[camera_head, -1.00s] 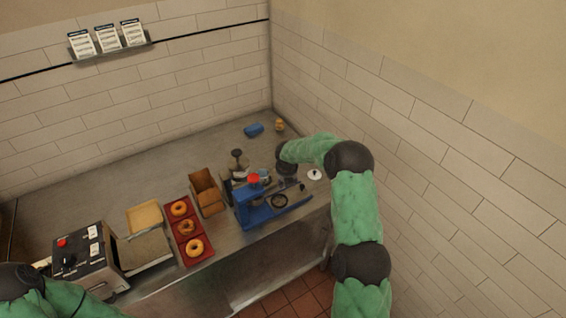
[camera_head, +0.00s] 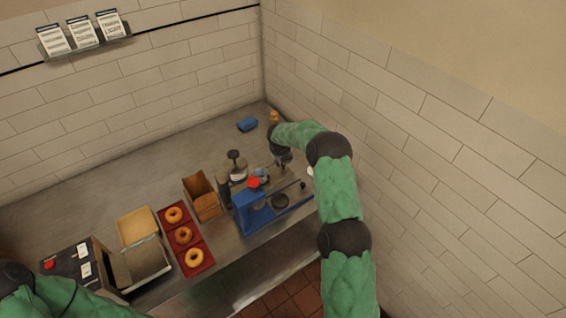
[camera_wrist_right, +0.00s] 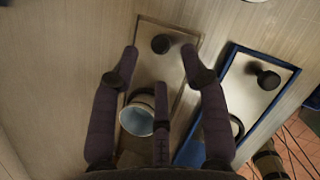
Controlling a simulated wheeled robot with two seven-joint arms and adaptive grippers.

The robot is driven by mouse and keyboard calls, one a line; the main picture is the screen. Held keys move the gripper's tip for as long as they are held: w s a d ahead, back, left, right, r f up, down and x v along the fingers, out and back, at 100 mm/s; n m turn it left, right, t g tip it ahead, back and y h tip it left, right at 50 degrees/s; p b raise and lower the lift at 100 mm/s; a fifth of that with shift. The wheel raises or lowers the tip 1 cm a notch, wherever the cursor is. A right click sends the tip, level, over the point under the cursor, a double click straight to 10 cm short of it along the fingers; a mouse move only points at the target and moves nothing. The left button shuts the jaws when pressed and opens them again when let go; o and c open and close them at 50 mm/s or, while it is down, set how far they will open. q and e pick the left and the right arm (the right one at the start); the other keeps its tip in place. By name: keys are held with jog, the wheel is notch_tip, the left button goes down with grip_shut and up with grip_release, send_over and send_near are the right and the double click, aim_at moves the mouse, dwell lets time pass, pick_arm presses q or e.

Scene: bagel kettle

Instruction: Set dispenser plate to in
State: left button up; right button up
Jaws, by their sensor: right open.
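In the right wrist view, a pale metal plate with a black knob (camera_wrist_right: 160,44) lies in a brown-edged frame, with a round metal cup (camera_wrist_right: 140,112) below it. Beside it is a blue-framed plate (camera_wrist_right: 262,84) with its own black knob (camera_wrist_right: 268,79). I cannot tell which is the dispenser plate. My right gripper (camera_wrist_right: 159,54) is open, its fingers reaching either side of the first knob, apparently touching nothing. In the head view, the blue dispenser (camera_head: 243,216) stands at the counter's right end, with my right gripper (camera_head: 281,157) behind it. My left gripper is out of sight.
A blue block (camera_head: 247,124) lies at the back. The right wall is close to my right arm.

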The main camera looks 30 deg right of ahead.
aim_at(270, 173)
jog(key=shift+x, duration=2.45)
grip_shut()
